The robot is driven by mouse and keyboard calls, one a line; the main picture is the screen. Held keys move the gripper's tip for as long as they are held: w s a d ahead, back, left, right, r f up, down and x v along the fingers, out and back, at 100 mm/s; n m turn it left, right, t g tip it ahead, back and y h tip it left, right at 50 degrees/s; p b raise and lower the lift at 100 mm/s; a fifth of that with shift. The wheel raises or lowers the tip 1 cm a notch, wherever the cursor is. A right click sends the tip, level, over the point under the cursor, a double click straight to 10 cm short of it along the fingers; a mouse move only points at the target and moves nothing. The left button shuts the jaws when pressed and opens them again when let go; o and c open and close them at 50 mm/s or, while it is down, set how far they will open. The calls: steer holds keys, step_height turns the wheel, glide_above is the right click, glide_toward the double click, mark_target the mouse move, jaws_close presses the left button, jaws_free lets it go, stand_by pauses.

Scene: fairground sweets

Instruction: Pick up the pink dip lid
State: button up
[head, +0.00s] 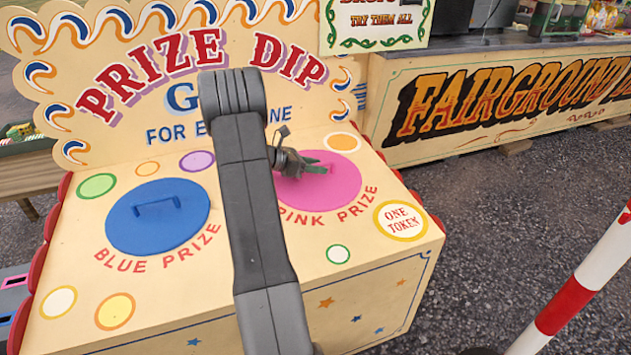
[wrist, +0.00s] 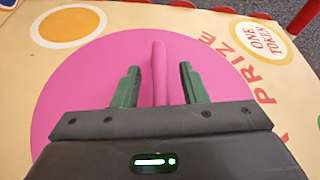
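The pink dip lid (head: 335,190) is a round pink disc lying flat on the right part of the cream prize dip box top. In the wrist view the pink lid (wrist: 85,90) fills the middle, with its pink bar handle (wrist: 159,72) upright in the picture. My gripper (head: 318,168) is over the lid. In the wrist view the green fingers of my gripper (wrist: 159,82) are open, one on each side of the handle, with gaps between them and it. My gripper hides part of the lid. I cannot tell the fingers' exact height against the handle.
A blue lid (head: 135,228) with a bar handle lies left of my arm. The upright Prize Dip sign (head: 120,110) stands behind the lids. A counter (head: 500,100) stands at the right back. A red and white pole (head: 575,300) is at the right front.

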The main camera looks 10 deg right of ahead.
jaws_close()
steer(key=shift+r, duration=0.1)
